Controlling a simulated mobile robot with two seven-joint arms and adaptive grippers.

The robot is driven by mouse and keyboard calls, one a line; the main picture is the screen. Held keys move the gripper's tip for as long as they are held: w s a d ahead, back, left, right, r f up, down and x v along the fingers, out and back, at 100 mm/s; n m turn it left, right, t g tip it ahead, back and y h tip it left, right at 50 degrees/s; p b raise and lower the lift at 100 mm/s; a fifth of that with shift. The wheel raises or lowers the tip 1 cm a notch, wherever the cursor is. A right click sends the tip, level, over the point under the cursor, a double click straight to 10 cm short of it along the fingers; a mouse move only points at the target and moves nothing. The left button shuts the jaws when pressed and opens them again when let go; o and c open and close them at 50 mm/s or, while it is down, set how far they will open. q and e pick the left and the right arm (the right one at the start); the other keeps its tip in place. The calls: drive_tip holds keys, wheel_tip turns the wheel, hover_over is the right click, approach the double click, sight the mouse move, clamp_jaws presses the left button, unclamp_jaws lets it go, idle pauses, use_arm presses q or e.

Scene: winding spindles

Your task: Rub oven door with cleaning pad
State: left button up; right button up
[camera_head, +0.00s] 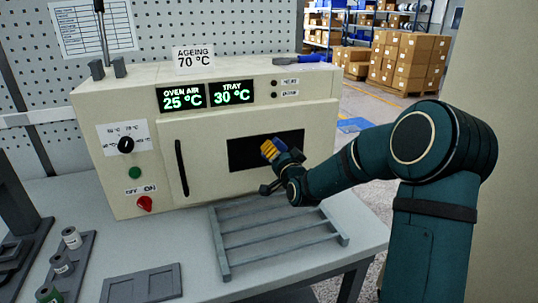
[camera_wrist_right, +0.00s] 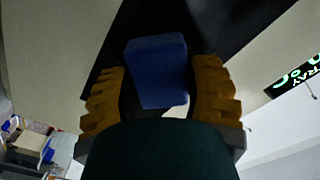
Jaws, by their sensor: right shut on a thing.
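The cream oven (camera_head: 95,105) stands on the bench, and its door (camera_head: 210,135) is closed, with a black handle at the left and a dark window (camera_head: 245,154). My right gripper (camera_head: 270,150) is in front of the window. In the right wrist view its yellow fingers (camera_wrist_right: 160,90) are shut on a blue cleaning pad (camera_wrist_right: 157,62), which lies over the dark window. I cannot tell whether the pad touches the door. In the head view the pad is mostly hidden by the fingers. My left gripper is not in view.
A grey slatted rack (camera_head: 278,242) lies on the bench below the door, under my right arm. Several small spools (camera_head: 62,264) and a flat grey tray (camera_head: 141,284) are at the front left.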

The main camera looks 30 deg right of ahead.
sight(260, 150)
drive_tip(key=shift+s+d, duration=0.5)
drive_tip(key=shift+d, duration=1.65)
drive_tip(key=shift+w+a, duration=0.25)
drive_tip(key=shift+a, duration=0.8)
drive_tip(key=shift+w+a, duration=0.25)
drive_tip(key=shift+a, duration=0.75)
drive_tip(key=shift+w+a+r, duration=0.1)
drive_tip(key=shift+w+a, duration=0.2)
drive_tip(key=shift+a, duration=0.7)
drive_tip(key=shift+w+a, duration=0.25)
drive_tip(key=shift+a, duration=0.7)
drive_tip(key=shift+s, duration=0.1)
drive_tip(key=shift+s+a, duration=0.1)
drive_tip(key=shift+s, duration=0.1)
drive_tip(key=shift+v, duration=2.65)
